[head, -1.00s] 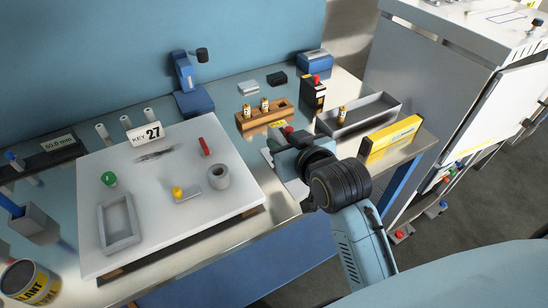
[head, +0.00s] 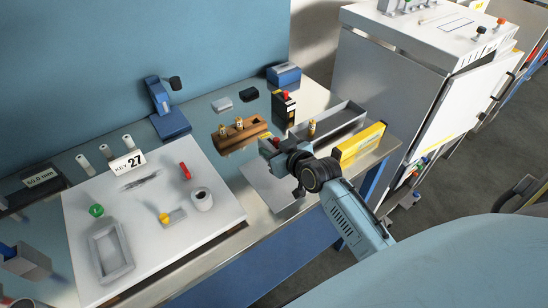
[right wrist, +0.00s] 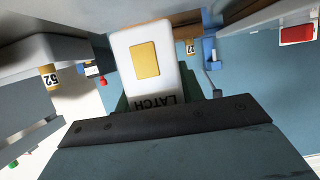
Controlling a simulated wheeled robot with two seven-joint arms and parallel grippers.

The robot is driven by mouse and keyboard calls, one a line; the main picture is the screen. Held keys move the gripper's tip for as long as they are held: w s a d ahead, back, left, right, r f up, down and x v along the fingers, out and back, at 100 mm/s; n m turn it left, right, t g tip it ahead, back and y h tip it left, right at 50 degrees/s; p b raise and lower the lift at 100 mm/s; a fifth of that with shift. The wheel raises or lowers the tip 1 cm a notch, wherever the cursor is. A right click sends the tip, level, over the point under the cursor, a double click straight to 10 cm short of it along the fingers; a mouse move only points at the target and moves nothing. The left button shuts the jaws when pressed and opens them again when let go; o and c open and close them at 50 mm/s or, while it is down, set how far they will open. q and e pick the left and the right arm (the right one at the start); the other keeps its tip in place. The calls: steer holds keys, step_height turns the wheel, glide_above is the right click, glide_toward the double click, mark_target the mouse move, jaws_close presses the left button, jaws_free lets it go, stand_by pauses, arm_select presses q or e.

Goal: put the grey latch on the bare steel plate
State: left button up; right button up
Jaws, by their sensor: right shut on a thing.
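In the right wrist view, a pale grey-white block marked LATCH (right wrist: 165,84), with a yellow square on its face, sits between the fingers of my right gripper (right wrist: 162,98). The lettering is upside down there. In the head view my right gripper (head: 272,148) is shut on this latch, which is mostly hidden by the gripper. A flat, bare steel plate (head: 270,190) lies at the table's front edge, below and in front of the gripper. The gap between latch and plate is hard to judge. My left gripper is not in view.
A wooden rack (head: 240,134) with small cylinders stands behind the gripper. A grey tray (head: 340,119) and yellow box (head: 362,143) stand to the right. A white board (head: 145,235) with several parts fills the left. A dark red-topped box (head: 284,108) stands behind.

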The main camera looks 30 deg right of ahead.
steer(key=shift+f, duration=1.4)
steer(key=shift+f, duration=0.2)
steer(key=o, duration=1.2)
steer(key=shift+r, duration=0.15)
steer(key=v, duration=1.2)
steer(key=shift+p, duration=0.3)
